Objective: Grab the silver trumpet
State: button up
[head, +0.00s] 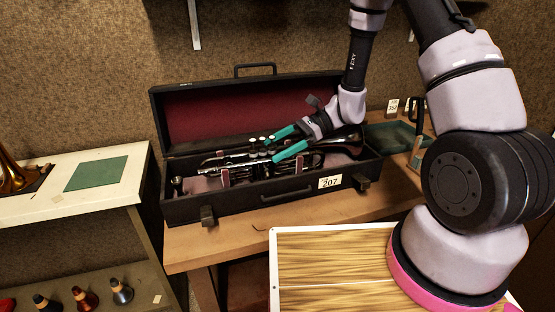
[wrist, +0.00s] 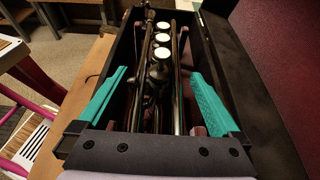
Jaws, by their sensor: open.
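The silver trumpet (head: 240,158) lies in an open black case (head: 250,207) on a wooden bench. It looks dark and shiny, with its bell towards the right and white-topped valves near the middle. In the wrist view my gripper (wrist: 159,72) has one finger on each side of the trumpet, with gaps visible. Whether the fingertips reach below the tubing is unclear. My gripper partly hides the trumpet in the head view.
The case's raised lid (head: 240,108) with red lining stands behind the trumpet. The case walls are close around my fingers. A green tray (head: 390,138) sits right of the case. A white shelf (head: 70,203) with a green mat (head: 97,174) stands at left.

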jog(key=shift+s+a+f, duration=0.1)
jog(key=shift+a+f, duration=0.1)
jog(key=shift+a, duration=0.1)
grip_shut()
jog(key=shift+r, duration=0.2)
